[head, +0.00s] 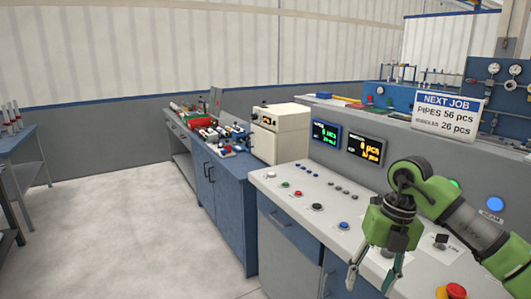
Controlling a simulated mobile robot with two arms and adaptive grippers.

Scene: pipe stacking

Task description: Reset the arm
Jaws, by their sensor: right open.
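My right gripper (376,272) is at the lower right of the head view. It hangs from my green arm, points down and is open, with its fingers apart and nothing between them. It is in front of and over the right part of the console (300,193). My left gripper is not in view. No pipe is held.
The console carries several buttons and two lit displays (362,150). A cream box (280,135) and a blue cabinet (222,195) with small parts stand beyond it. A "NEXT JOB" sign (447,114) is at the right. The floor (120,235) at left is clear.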

